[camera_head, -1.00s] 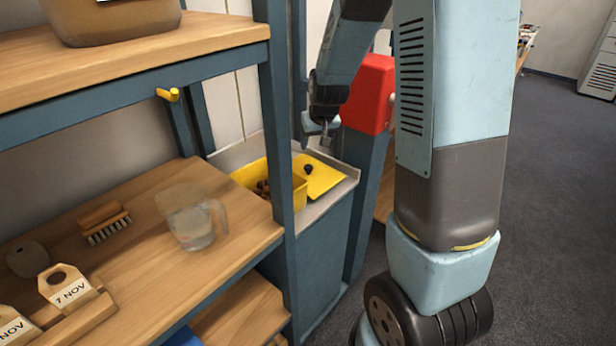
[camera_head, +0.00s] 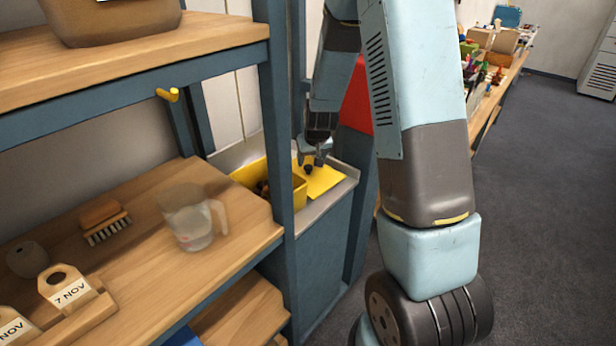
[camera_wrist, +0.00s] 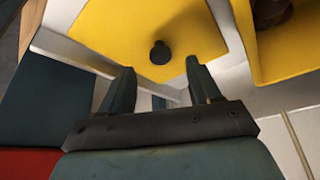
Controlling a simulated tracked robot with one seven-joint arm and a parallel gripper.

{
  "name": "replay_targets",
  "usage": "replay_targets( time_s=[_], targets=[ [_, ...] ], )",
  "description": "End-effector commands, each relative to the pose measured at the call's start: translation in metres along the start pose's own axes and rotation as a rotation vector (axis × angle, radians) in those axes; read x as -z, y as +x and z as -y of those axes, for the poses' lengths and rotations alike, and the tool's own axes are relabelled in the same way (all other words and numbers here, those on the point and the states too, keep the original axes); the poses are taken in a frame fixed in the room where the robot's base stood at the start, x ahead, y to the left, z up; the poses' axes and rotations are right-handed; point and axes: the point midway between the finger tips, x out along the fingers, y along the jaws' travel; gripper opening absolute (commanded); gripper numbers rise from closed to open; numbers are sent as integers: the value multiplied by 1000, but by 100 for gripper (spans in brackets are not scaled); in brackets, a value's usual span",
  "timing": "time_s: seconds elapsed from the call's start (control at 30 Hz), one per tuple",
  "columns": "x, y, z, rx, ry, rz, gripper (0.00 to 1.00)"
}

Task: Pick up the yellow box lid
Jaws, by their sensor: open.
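The yellow box lid (camera_head: 323,181) lies flat on the grey counter, to the right of the yellow box, with a dark round knob on its top. In the wrist view the lid (camera_wrist: 130,35) is ahead of my fingertips, and its knob (camera_wrist: 160,53) shows between and beyond them. My gripper (camera_head: 311,161) is open and empty, just above the lid near the knob. In the wrist view my gripper's two fingers (camera_wrist: 160,72) stand apart and do not touch the knob. The yellow box (camera_head: 299,194) is open, with brown chestnuts inside, and is partly hidden by a shelf post.
The blue shelf post (camera_head: 280,130) stands in front of the counter (camera_head: 338,192). A clear jug (camera_head: 192,222) and a brush (camera_head: 104,219) are on the wooden shelf at left. A red block (camera_head: 358,100) is behind my arm. Open floor lies at right.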

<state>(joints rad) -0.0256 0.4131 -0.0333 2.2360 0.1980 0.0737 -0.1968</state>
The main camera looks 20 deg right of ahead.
Motion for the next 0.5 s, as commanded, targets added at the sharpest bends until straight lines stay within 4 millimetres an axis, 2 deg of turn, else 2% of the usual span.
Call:
replay_targets(
  time_s=[0.5],
  targets=[
    [5, 48, 1, 0, 0, 1, 62]
  ],
)
